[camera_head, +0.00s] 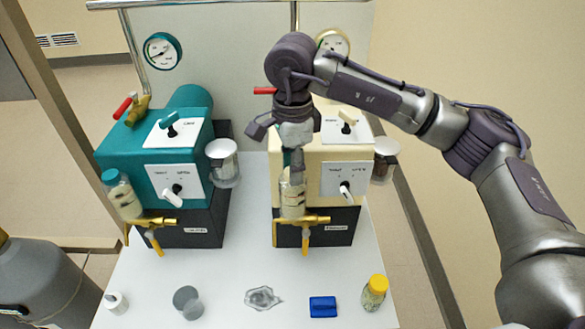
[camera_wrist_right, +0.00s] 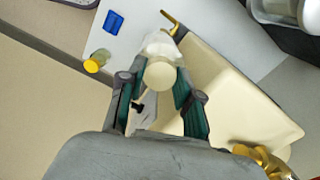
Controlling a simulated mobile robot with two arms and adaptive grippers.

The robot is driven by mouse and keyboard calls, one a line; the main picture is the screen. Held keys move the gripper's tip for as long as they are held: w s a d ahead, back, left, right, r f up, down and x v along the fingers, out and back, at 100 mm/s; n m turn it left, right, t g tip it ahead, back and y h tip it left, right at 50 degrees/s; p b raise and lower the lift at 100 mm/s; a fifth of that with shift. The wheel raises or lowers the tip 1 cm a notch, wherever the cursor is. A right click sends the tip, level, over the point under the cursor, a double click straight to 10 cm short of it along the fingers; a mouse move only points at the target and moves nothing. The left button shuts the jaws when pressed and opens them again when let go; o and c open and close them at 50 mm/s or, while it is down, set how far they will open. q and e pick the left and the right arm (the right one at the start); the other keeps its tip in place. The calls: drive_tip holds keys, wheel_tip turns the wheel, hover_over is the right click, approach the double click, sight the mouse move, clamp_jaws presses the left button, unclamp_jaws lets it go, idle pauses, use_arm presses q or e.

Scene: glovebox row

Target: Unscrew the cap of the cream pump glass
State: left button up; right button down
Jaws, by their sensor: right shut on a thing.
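The cream pump (camera_head: 300,165) stands on the right of the bench, and its body also fills the lower right of the wrist view (camera_wrist_right: 235,105). The cream pump glass (camera_head: 291,205) hangs upright at its left front, above a brass valve (camera_head: 305,219). My right gripper (camera_head: 293,165) points down over the glass. In the wrist view the round cream cap (camera_wrist_right: 160,75) lies between the two fingers, which are shut on it. The glass below shows pale past the cap. In the head view the fingers mostly hide the cap. My left gripper is in neither view.
The teal pump (camera_head: 155,150) with its teal-capped glass (camera_head: 122,197) stands at left. A grey cylinder (camera_head: 40,280) stands at the left.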

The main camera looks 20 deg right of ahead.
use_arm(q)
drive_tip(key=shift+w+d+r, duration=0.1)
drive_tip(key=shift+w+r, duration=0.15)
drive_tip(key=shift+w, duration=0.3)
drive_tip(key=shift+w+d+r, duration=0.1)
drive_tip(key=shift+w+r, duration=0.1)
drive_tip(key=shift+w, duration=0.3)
use_arm(e)
drive_tip(key=shift+n, duration=1.3)
drive_tip(key=c, duration=1)
unclamp_jaws()
drive_tip(key=shift+c, duration=0.2)
drive_tip(key=m, duration=1.4)
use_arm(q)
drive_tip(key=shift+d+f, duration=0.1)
use_arm(e)
drive_tip(key=m, duration=0.3)
drive_tip(key=shift+w, duration=0.1)
